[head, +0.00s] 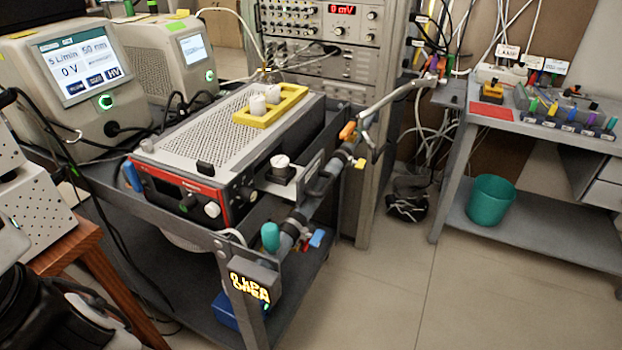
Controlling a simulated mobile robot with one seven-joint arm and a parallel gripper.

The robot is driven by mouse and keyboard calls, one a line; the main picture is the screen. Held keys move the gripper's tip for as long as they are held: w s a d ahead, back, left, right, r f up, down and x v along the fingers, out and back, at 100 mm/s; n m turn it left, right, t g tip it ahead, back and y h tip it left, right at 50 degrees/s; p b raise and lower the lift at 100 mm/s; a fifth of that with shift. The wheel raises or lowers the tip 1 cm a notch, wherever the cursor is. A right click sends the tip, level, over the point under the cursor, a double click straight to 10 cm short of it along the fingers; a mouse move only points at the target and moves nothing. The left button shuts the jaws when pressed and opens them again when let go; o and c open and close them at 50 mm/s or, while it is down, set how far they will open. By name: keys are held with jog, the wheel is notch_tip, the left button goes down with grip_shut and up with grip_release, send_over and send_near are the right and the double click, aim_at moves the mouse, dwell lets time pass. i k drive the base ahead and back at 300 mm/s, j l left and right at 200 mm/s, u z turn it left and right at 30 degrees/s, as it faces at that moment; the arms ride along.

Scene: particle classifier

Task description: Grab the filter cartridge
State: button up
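I cannot tell for certain which part is the filter cartridge. Another small white round piece (280,161) sits on a dark block on a shelf at the instrument's right side. No gripper fingers can be made out, and nothing is seen touching these pieces.
The instrument stands on a dark cart with a pipe (311,204) along its right side. Two screened devices (84,73) stand behind at left, with loose cables. At right are a workbench (471,109) and a teal bin (490,202). Floor between is clear.

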aim_at(280, 165)
jog(key=i+l+u, duration=0.15)
jog(key=l, duration=0.3)
jog(key=i+l+u, duration=0.15)
jog(key=l, duration=0.3)
jog(key=l+u, duration=0.15)
jog(key=l, duration=0.3)
